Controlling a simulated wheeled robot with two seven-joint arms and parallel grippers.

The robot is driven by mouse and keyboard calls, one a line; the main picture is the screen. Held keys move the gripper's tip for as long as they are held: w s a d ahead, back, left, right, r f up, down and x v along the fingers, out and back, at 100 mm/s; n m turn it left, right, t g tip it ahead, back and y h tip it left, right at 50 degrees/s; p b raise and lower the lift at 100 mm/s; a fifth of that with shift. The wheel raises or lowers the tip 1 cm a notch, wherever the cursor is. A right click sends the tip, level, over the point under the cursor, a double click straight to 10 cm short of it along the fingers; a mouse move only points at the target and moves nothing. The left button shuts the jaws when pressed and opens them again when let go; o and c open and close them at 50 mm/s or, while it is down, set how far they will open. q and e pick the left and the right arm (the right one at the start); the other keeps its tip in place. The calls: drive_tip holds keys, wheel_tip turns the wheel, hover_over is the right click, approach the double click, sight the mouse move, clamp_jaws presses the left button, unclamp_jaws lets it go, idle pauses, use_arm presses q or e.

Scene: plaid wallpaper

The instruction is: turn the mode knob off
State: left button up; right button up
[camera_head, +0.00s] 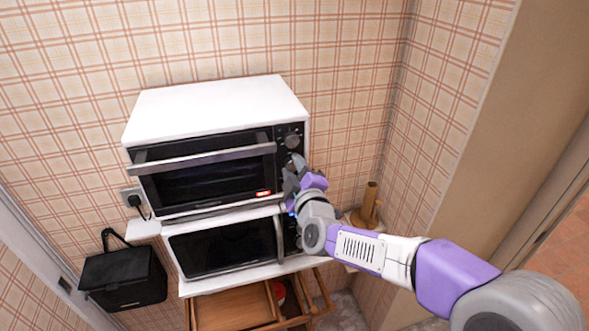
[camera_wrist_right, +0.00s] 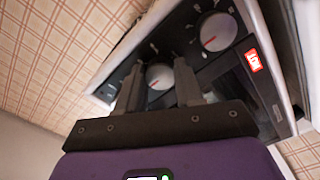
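The white toaster oven (camera_head: 215,104) has a dark control panel on its right side. One knob (camera_head: 291,140) shows there in the head view. The right wrist view shows two round grey knobs with red marks: one at the upper right (camera_wrist_right: 218,32) and one between my fingers (camera_wrist_right: 159,77). Which is the mode knob I cannot tell. My right gripper (camera_head: 293,172) is at the panel, hiding its lower part. Its two fingers (camera_wrist_right: 160,66) are apart, one on each side of the knob; contact is unclear. My left gripper is out of view.
A second oven or microwave (camera_head: 222,248) stands below, on a white shelf with an open wooden drawer (camera_head: 235,307). A black box (camera_head: 122,278) hangs at left. A wooden holder (camera_head: 368,205) stands right of my gripper, near the wall corner.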

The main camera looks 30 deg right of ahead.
drive_tip(key=o, duration=0.4)
drive_tip(key=shift+c, duration=0.2)
drive_tip(key=b+v, duration=0.1)
drive_tip(key=v, duration=0.6)
drive_tip(key=shift+s+a, duration=0.15)
drive_tip(key=shift+s, duration=0.15)
